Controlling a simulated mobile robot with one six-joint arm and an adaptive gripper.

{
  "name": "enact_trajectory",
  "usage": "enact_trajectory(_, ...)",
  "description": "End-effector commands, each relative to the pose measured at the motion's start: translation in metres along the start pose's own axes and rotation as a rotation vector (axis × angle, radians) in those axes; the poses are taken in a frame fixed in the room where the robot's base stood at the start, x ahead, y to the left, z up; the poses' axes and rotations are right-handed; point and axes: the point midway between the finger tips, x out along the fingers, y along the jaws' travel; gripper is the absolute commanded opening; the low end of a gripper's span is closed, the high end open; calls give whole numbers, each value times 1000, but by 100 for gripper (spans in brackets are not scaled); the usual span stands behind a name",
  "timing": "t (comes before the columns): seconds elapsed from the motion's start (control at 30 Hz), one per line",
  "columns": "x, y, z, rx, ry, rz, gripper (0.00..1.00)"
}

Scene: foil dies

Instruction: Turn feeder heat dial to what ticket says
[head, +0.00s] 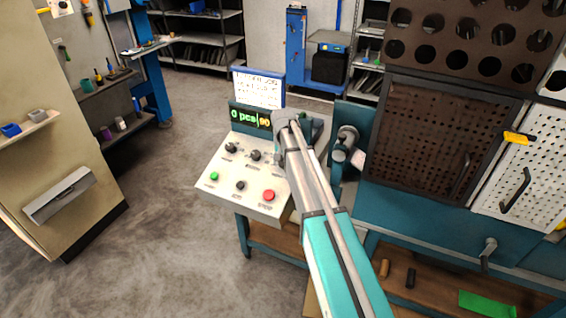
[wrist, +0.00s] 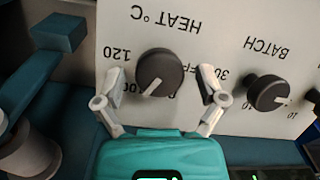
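The HEAT °C dial (wrist: 160,72) is a dark round knob on the white feeder panel (wrist: 225,40), seen upside down in the wrist view. Its white pointer aims to the lower left of the picture. A 120 mark shows at its left; other marks are partly covered by my fingers. My gripper (wrist: 155,92) is open, its fingers on either side of the dial; I cannot tell whether they touch it. In the head view, my arm hides the dial. The ticket (head: 259,90) stands in a blue frame behind the panel; its writing is too small to read.
The BATCH dial (wrist: 268,92) is close beside the right finger. In the head view, a display (head: 250,118) stands above the panel, with a green button (head: 214,176) and red button (head: 268,195) on it. A perforated cabinet (head: 430,135) stands at right.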

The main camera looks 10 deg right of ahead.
Motion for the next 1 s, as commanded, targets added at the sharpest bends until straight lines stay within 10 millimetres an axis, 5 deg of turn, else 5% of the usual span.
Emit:
enact_trajectory(0.07,0,0,0,0,0,0,68)
enact_trajectory(0.37,0,0,0,0,0,0,12)
enact_trajectory(0.83,0,-1,0,44,4,-16,11)
enact_trajectory(0.87,0,-1,0,44,4,-16,60)
enact_trajectory(1.0,0,-1,0,44,4,-16,86)
